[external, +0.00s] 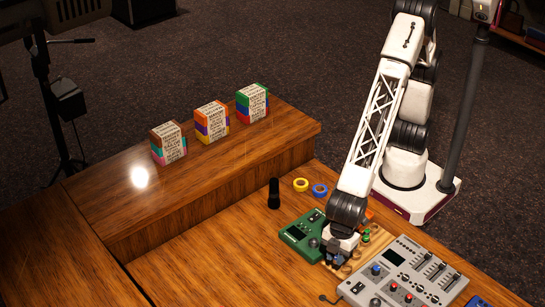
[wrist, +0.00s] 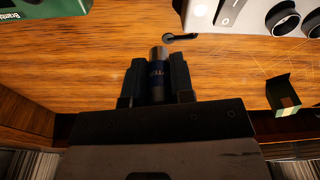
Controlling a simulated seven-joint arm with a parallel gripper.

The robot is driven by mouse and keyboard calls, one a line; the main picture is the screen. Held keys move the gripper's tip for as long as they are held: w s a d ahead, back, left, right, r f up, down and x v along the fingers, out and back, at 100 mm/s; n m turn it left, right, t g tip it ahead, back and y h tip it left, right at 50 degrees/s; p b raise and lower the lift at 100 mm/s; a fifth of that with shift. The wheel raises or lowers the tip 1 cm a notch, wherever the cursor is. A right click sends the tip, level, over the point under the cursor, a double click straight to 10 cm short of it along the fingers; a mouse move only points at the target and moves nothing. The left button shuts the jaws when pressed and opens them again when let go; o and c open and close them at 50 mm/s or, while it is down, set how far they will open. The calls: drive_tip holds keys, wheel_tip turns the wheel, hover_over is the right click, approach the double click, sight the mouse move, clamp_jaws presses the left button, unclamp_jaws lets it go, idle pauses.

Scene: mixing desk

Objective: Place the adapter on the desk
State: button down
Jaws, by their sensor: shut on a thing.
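My gripper (wrist: 158,75) is shut on the adapter (wrist: 158,72), a small cylinder with a metallic tip and a dark blue body, held between the two black fingers. In the external view my gripper (external: 340,257) is low over the desk (external: 190,265), between a green device and a grey mixer. The adapter is too small and covered there to make out clearly. In the wrist view the wooden desk (wrist: 225,75) lies beyond the adapter's tip. I cannot tell whether the adapter touches it.
The green device (external: 299,240) and grey mixer (external: 425,276) flank my gripper. A wooden board (external: 376,243) with small parts lies behind it. A black cable end (wrist: 180,37) lies near the mixer. Yellow (external: 301,184) and blue (external: 320,190) rolls sit farther back. The desk's left part is clear.

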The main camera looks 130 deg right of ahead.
hover_over(332, 284)
drive_tip(key=shift+s+d+f, duration=0.1)
drive_tip(key=shift+f, duration=1.5)
drive_tip(key=shift+s+f, duration=0.1)
drive_tip(key=shift+f, duration=1.45)
drive_tip(key=shift+f, duration=0.1)
drive_tip(key=shift+f, duration=1.75)
drive_tip(key=shift+f, duration=0.1)
drive_tip(key=c, duration=1.3)
unclamp_jaws()
drive_tip(key=shift+o, duration=0.2)
